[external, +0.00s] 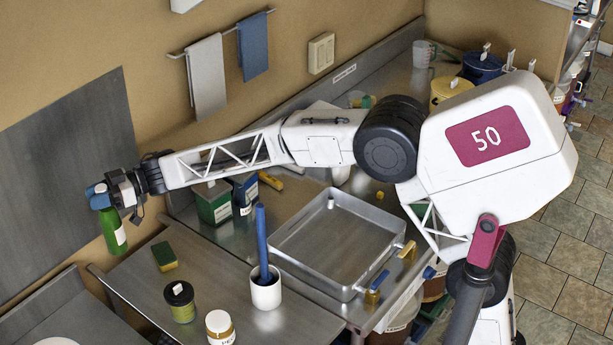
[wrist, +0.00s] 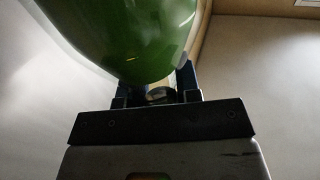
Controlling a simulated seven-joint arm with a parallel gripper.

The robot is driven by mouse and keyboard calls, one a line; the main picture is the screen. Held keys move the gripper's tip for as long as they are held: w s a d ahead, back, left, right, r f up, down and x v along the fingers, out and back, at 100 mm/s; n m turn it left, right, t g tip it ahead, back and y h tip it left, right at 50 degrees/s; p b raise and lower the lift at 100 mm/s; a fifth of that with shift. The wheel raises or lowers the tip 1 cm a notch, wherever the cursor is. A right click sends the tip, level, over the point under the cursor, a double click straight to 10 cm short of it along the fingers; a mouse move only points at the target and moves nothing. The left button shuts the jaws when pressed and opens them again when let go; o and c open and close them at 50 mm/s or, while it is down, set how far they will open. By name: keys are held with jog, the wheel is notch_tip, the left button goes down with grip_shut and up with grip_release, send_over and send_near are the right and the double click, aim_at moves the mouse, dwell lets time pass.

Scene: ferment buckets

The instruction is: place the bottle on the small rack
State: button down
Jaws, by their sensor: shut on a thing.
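The green bottle (external: 112,230) with a white label hangs roughly upright from my gripper (external: 97,190) at the far left of the external view. My gripper is shut on its upper end. The bottle is in front of the wall, beyond the back-left corner of the side counter, and appears clear of any surface. In the wrist view the bottle (wrist: 135,35) fills the top middle, between the fingers of my gripper (wrist: 158,92). I cannot make out a small rack for certain in either view.
A large metal tray (external: 325,250) and green box (external: 213,203) are to the right.

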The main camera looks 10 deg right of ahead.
send_over(109, 242)
jog(key=w, duration=0.2)
jog(key=f, duration=0.5)
jog(key=shift+a, duration=0.3)
jog(key=shift+f, duration=0.1)
jog(key=shift+f, duration=2.5)
jog(key=shift+f, duration=2.55)
jog(key=c, duration=0.8)
grip_release()
